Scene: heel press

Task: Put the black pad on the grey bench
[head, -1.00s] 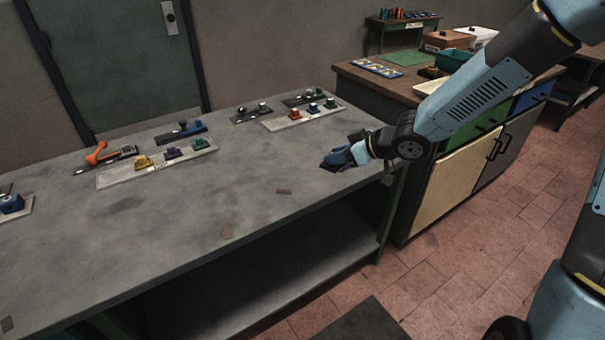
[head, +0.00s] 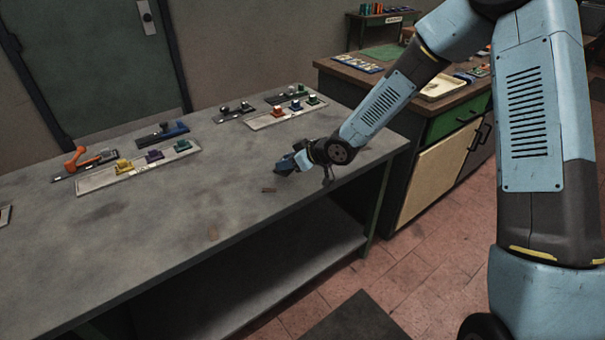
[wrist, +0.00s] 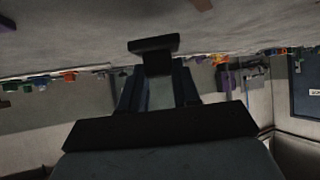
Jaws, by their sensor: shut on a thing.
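The black pad (head: 284,168) is in my gripper, over the right part of the grey bench (head: 150,235). My gripper (head: 295,163) is shut on it and reaches in from the right. In the wrist view the pad (wrist: 153,44) shows as a dark flat plate with a short stem between the two blue fingers of my gripper (wrist: 158,75). The pad is close to the bench top. I cannot tell whether it touches.
A pale board with yellow, purple and green knobs (head: 140,170) lies at the bench's back left, a similar board (head: 286,114) at the back right. An orange-handled tool (head: 84,160) lies at left. The bench's front middle is mostly clear.

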